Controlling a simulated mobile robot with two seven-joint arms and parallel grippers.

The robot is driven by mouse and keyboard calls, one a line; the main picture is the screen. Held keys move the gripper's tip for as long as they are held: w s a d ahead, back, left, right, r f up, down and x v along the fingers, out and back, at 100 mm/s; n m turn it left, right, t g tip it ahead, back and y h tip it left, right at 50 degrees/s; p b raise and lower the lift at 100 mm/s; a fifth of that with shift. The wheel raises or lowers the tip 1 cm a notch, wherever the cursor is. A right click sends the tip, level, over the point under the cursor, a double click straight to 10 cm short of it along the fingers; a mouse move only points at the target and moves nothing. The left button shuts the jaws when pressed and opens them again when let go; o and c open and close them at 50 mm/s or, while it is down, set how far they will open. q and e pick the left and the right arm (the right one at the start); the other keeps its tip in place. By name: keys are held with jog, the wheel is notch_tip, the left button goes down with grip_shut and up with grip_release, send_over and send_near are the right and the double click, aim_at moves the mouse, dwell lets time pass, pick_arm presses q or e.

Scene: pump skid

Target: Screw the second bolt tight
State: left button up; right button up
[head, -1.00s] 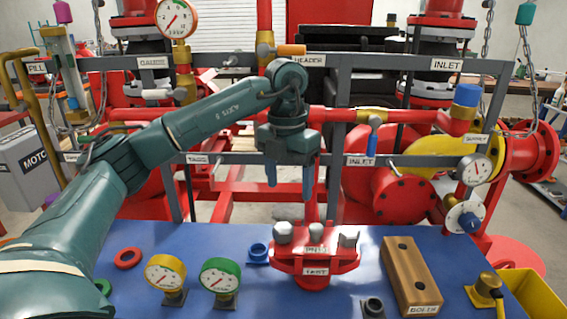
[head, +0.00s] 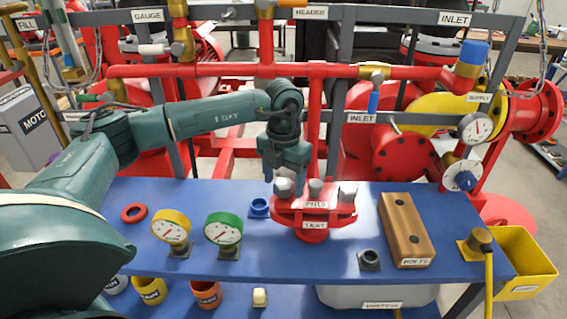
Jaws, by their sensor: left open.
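A red flange fitting (head: 313,212) with white labels stands on the blue bench. Grey bolt heads sit upright on it: a left bolt (head: 284,188), a middle bolt (head: 315,187) and a right bolt (head: 347,193). My left gripper (head: 285,182) points down with its fingers apart, directly at the left bolt's head. The fingers appear to straddle that head; whether they touch it cannot be told. The middle bolt is just right of the fingers. The wooden bolt block (head: 404,228) at the right has holes in its top and holds no visible bolt. My right gripper is not in view.
Yellow (head: 171,226) and green (head: 223,228) gauges stand left of the flange. Red pipework (head: 220,70) runs behind the bench. A yellow bin (head: 525,262) is at the right.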

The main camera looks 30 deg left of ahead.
pick_arm(q)
jog(key=shift+f, duration=0.25)
